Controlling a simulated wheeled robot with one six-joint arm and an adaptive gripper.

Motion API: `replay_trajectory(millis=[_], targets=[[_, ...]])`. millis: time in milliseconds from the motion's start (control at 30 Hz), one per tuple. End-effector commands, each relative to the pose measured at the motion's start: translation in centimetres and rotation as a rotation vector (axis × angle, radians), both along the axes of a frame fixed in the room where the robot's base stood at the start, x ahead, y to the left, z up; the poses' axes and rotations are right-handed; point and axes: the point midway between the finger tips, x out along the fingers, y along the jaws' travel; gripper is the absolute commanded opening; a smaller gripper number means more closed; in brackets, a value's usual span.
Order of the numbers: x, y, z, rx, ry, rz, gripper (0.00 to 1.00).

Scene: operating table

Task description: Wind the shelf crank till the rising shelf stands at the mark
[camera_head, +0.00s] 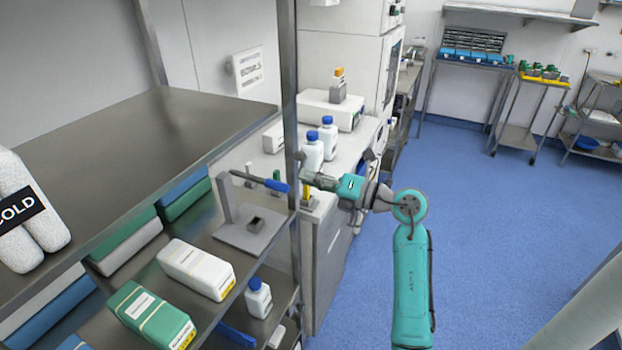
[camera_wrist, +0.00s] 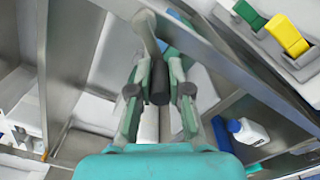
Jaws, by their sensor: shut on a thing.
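My gripper (camera_head: 308,179) reaches in from the right, next to the upright post, at the end of the crank grip. In the wrist view my gripper (camera_wrist: 160,93) has its two fingers on either side of a dark cylinder (camera_wrist: 160,82), which appears to be the crank's handle. Below the crank is a grey plate with a small dark block (camera_head: 255,224). I cannot make out which part is the rising shelf, nor the mark.
A metal post (camera_head: 289,90) stands close to my gripper. The upper shelf (camera_head: 150,120) holds white "COLD" packs (camera_head: 40,225). Boxes (camera_head: 197,268) and a blue-capped bottle (camera_head: 258,298) stand below. White bottles (camera_head: 328,138) are on the bench behind. The blue floor at right is clear.

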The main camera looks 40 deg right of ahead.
Motion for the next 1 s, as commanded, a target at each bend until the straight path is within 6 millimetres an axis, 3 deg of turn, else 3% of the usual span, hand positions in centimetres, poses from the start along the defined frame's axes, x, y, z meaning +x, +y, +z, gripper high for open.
replay_trajectory(millis=[400, 433, 500, 833, 1000], targets=[[0.0, 0.0, -0.2, -0.004, 0.003, 0.001, 0.00], [0.0, 0.0, -0.2, -0.004, 0.003, 0.001, 0.25], [0.0, 0.0, -0.2, -0.004, 0.003, 0.001, 0.43], [-0.1, -0.1, -0.1, -0.004, 0.000, 0.000, 0.43], [-1.5, -0.7, -0.1, -0.004, 0.000, -0.003, 0.43]])
